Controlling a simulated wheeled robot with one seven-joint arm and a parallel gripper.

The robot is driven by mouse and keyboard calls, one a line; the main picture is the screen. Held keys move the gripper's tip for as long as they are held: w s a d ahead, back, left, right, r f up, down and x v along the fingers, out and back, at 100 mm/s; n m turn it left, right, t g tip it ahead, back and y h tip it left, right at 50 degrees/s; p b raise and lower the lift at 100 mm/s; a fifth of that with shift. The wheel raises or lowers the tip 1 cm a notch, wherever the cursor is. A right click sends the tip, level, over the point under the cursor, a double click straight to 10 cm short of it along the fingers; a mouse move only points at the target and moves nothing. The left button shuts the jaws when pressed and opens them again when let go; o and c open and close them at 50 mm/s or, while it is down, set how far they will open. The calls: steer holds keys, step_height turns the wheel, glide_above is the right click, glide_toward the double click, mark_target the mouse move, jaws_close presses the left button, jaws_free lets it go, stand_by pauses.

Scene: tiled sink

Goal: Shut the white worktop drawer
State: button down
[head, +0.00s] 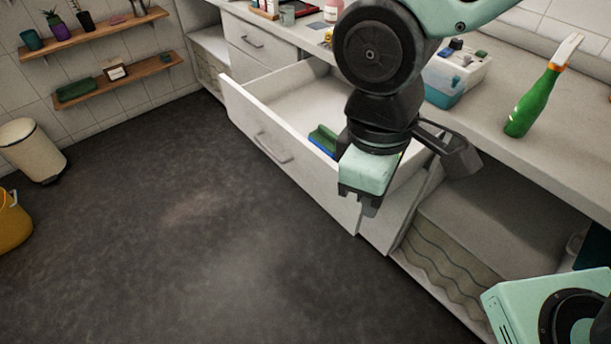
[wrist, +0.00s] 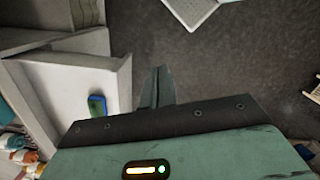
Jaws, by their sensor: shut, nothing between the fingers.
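The white worktop drawer (head: 290,160) stands pulled well out from under the worktop. Its front panel has a bar handle (head: 272,148). In the wrist view, the drawer (wrist: 70,92) is at the left, and a blue and green item (wrist: 97,105) lies inside it; this item also shows in the head view (head: 322,138). My gripper (head: 368,208) points down by the right end of the drawer front and hides part of the drawer. In the wrist view, its shut, empty fingers (wrist: 157,76) are over the floor, just outside the drawer front, with a small gap visible.
The worktop (head: 490,118) holds a green spray bottle (head: 532,100) and a white and blue caddy (head: 455,75). An open compartment (head: 470,225) lies right of the drawer. A cream bin (head: 32,150) and yellow bucket (head: 12,225) stand far left. The dark floor (head: 180,240) before the drawer is clear.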

steer(key=w+a+f+n+t+h+p, duration=0.2)
steer(key=w+a+f+n+t+h, duration=0.1)
steer(key=w+a+f+n, duration=0.4)
steer(key=w+a+f+n+t+h+p, duration=0.2)
steer(key=w+a+f+n+t+h, duration=0.15)
steer(key=w+a+f+n, duration=0.5)
steer(key=m+p, duration=0.2)
glide_toward(324, 192)
step_height(324, 192, down, 4)
steer(key=shift+n, duration=0.25)
steer(key=shift+w+d+p, duration=0.9)
steer(key=shift+w+d, duration=0.55)
steer(key=shift+d, duration=0.2)
steer(key=w+d+b, duration=0.2)
steer(key=w+d, duration=0.4)
steer(key=d, duration=0.2)
steer(key=w+d+b, duration=0.2)
steer(key=w+d, duration=0.4)
steer(key=d, duration=0.3)
steer(key=w+d+b, duration=0.3)
steer(key=w+d, duration=0.3)
steer(key=d, duration=0.2)
steer(key=shift+w+d+f, duration=0.1)
steer(key=shift+w+d, duration=0.65)
steer(key=shift+d, duration=0.25)
